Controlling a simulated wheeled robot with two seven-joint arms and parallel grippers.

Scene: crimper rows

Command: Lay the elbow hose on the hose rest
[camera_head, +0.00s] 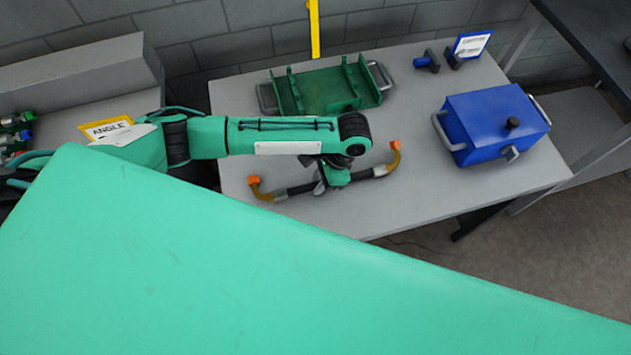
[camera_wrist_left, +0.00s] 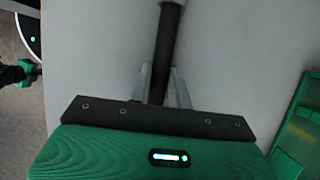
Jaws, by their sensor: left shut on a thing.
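The elbow hose (camera_head: 300,188) is dark with silver collars and bent amber ends with orange tips. It runs left to right over the near part of the grey table. My left gripper (camera_head: 322,187) is shut on its middle, and the left wrist view shows the dark hose (camera_wrist_left: 162,55) between the fingers (camera_wrist_left: 163,88). I cannot tell how far the hose is above the table. A green cradle (camera_head: 325,92) with upright supports, which looks like the hose rest, stands behind the gripper, with no hose on it. Its edge shows in the left wrist view (camera_wrist_left: 296,130). My right gripper is out of view.
A blue box (camera_head: 495,120) with handles stands on the table's right. A small blue-and-black part (camera_head: 428,61) and a sign (camera_head: 471,45) stand at the back right. A yellow post (camera_head: 314,28) rises behind the cradle. Bare table (camera_head: 405,110) lies between cradle and box.

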